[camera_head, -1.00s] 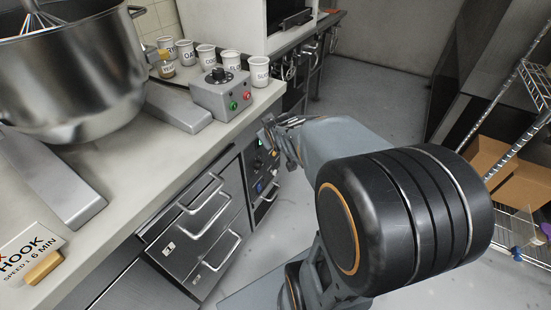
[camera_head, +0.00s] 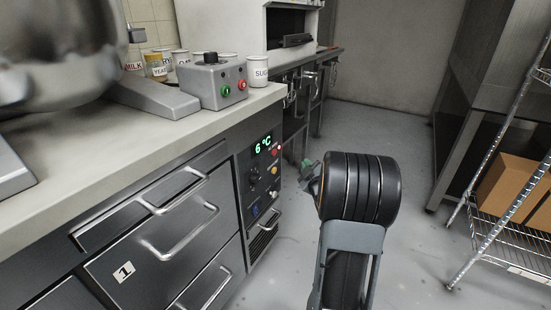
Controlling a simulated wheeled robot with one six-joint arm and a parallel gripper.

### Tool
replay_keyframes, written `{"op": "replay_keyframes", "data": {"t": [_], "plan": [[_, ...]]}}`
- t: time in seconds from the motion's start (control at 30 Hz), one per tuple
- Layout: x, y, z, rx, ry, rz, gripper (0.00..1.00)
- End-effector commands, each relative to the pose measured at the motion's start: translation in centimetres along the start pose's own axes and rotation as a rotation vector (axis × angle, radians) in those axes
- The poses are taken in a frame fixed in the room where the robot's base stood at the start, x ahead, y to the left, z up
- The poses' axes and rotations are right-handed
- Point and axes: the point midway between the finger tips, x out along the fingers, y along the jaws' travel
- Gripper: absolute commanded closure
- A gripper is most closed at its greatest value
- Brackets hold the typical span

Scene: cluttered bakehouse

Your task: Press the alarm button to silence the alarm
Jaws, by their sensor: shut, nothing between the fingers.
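A control panel (camera_head: 262,190) is set in the front of the counter unit, with a green display (camera_head: 263,144) reading 6 °C. It carries a red button or lamp (camera_head: 276,150), an amber button (camera_head: 274,170), black knobs and a blue switch (camera_head: 255,211). Their labels are too small to read, so I cannot tell which is the alarm button. My gripper (camera_head: 308,168) is just right of the panel, apart from it in the picture, and is shut and empty. My black wrist joint partly hides it.
A grey box (camera_head: 214,84) with green and red buttons and a black knob stands on the counter (camera_head: 140,138). Drawers with bar handles (camera_head: 178,237) jut out left of the panel. A wire shelf (camera_head: 500,220) stands right. The floor between is clear.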

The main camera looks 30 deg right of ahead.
Motion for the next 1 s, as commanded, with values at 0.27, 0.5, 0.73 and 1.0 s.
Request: {"op": "replay_keyframes", "data": {"t": [0.27, 0.5, 0.73, 1.0], "plan": [[0.1, 0.0, -0.1, 0.001, -0.001, -0.001, 1.0], [1.4, -1.0, -1.1, 0.002, 0.0, -0.004, 1.0], [3.4, -2.5, -2.6, 0.002, 0.0, -0.004, 1.0], [5.3, -4.0, -3.8, 0.001, 0.0, -0.003, 1.0]]}}
